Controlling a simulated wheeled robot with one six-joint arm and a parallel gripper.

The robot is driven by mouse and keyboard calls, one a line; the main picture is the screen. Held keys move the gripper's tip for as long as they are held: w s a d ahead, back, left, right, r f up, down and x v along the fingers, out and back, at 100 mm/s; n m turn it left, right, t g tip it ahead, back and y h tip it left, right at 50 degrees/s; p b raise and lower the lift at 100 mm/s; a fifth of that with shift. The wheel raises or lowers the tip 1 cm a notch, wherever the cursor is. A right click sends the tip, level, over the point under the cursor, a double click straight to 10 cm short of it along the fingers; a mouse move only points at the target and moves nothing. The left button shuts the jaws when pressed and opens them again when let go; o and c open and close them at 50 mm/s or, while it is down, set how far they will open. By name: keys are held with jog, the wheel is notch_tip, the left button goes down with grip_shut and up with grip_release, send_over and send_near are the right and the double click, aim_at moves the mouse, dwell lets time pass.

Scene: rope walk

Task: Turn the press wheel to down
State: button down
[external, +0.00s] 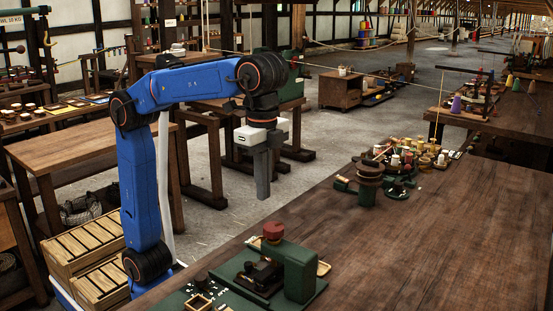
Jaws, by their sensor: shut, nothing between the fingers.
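My gripper (262,194) hangs pointing straight down, with its grey fingers together and empty. In the picture it shows against the floor, just beyond the edge of the large brown table (440,240). A green frame with a red knob (273,231) on top stands at the near end of this table, below the gripper in the picture. A dark round wheel-like piece on a green body (369,182) stands farther along the table, right of the gripper. I cannot tell for certain which of these is the press wheel, or how it is turned. The gripper appears apart from both.
Small pots and spools (420,160) crowd the table's far left part. A dark tray with small white pieces (192,303) lies at its near corner. The table's right side is clear. Wooden crates (88,245) stand left of my arm. A rope line crosses behind.

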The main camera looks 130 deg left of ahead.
notch_tip(320, 180, down, 6)
jog(key=d, duration=0.2)
jog(key=shift+w+d, duration=0.2)
jog(key=shift+d, duration=0.15)
dwell(0.3)
dwell(0.5)
jog(key=shift+a, duration=0.75)
jog(key=shift+w+a, duration=0.1)
jog(key=shift+a, duration=0.45)
dwell(0.6)
jog(key=shift+s+a+r, duration=0.1)
jog(key=shift+s+r, duration=0.1)
jog(key=shift+r, duration=1.3)
jog(key=shift+s+r, duration=0.2)
jog(key=shift+r, duration=1.25)
